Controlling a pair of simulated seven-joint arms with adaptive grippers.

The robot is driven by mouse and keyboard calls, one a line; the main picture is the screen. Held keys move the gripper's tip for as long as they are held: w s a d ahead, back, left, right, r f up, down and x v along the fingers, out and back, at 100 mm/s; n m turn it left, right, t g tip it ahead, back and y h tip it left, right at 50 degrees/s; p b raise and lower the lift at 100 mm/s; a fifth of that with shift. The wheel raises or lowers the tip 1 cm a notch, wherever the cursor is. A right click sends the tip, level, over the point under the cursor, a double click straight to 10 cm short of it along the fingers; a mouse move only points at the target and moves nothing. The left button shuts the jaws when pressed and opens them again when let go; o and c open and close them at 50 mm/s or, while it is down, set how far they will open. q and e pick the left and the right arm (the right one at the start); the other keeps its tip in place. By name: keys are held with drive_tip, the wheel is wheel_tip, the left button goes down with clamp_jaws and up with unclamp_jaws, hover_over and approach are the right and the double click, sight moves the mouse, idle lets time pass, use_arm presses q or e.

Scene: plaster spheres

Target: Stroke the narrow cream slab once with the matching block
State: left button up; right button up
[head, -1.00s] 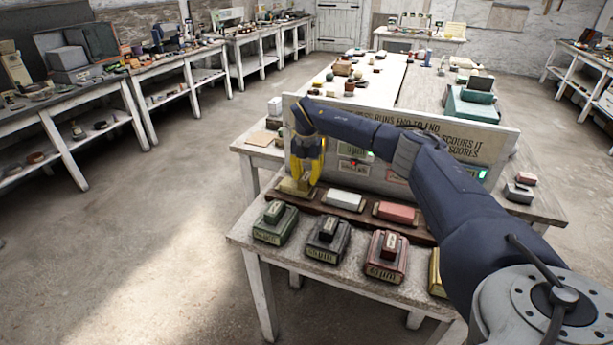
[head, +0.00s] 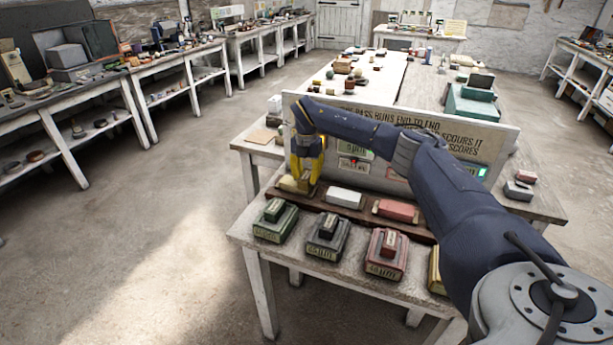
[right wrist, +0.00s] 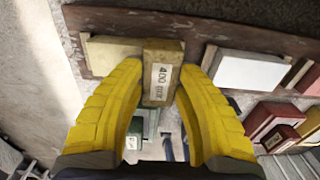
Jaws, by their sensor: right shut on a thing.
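The narrow cream slab (head: 288,184) lies at the left end of a dark brown board (head: 325,204). It also shows in the right wrist view (right wrist: 112,52), left of the held block. My right gripper (head: 304,182) is over the slab's right part, fingers pointing down. Its yellow fingers are shut on a tan-yellow block (right wrist: 162,72) with a label reading "400 GRIT". The block is at the slab's right end in the right wrist view. I cannot tell whether it presses on the slab. My left gripper is not in view.
A white slab (head: 345,197) and a red slab (head: 396,210) lie further right on the board. Green (head: 275,222), dark (head: 327,238) and red (head: 386,256) blocks sit on stands in front. A lettered panel (head: 490,140) stands close behind. My arm partly hides a yellow stand (head: 435,272).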

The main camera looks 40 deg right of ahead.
sight(295, 181)
drive_tip(key=shift+w+a, duration=0.1)
drive_tip(key=shift+w+a, duration=0.2)
drive_tip(key=shift+w, duration=0.1)
drive_tip(key=shift+w+a, duration=0.1)
drive_tip(key=shift+w+a, duration=0.2)
drive_tip(key=shift+w, duration=0.1)
drive_tip(key=shift+w, duration=0.1)
drive_tip(key=shift+w+a, duration=0.25)
drive_tip(key=shift+w, duration=0.1)
drive_tip(key=shift+w+a, duration=0.1)
drive_tip(key=shift+w, duration=0.05)
drive_tip(key=shift+w+a, duration=0.2)
drive_tip(key=shift+w, duration=0.05)
drive_tip(key=shift+w, duration=0.15)
